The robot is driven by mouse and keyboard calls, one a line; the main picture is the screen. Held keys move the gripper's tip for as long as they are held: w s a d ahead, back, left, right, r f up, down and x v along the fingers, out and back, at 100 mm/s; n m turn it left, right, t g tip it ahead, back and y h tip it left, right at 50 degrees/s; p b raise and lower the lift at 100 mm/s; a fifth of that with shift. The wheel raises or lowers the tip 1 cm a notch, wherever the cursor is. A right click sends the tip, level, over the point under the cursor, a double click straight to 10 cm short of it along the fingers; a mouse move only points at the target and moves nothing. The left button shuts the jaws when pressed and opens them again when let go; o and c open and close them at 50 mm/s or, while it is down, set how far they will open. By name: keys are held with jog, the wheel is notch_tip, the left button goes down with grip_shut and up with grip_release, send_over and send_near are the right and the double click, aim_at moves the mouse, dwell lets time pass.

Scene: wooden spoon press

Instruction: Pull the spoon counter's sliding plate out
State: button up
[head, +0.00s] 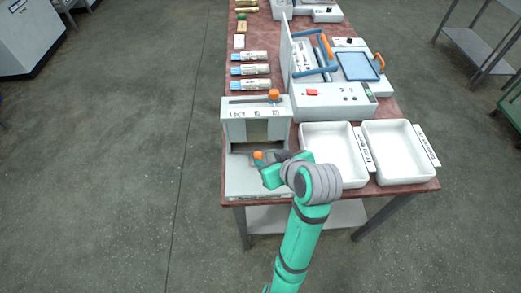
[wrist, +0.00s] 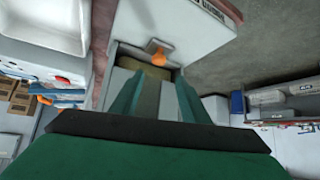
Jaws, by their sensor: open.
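The spoon counter (head: 232,130) is a pale grey box with a recessed front at the near left corner of the table. An orange knob (head: 258,155) sits low at its front, and in the wrist view the orange knob (wrist: 158,59) stands on a small grey bracket. The sliding plate's outline is hard to make out there. My gripper (head: 274,158) is at the counter's front, close to the knob. In the wrist view my gripper (wrist: 158,78) has its two fingers apart, with the knob just beyond the tips. I see no contact.
A second orange knob (head: 273,95) is on top of the counter. Two white trays (head: 334,128) (head: 400,125) stand to the right. Several labelled tubes (head: 250,70) lie behind the counter. The floor to the left is clear.

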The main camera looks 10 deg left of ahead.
aim_at(258, 155)
jog(key=x, duration=1)
jog(key=shift+w+d+f, duration=0.1)
jog(key=shift+d+f, duration=0.05)
jog(key=shift+c, duration=0.5)
grip_shut()
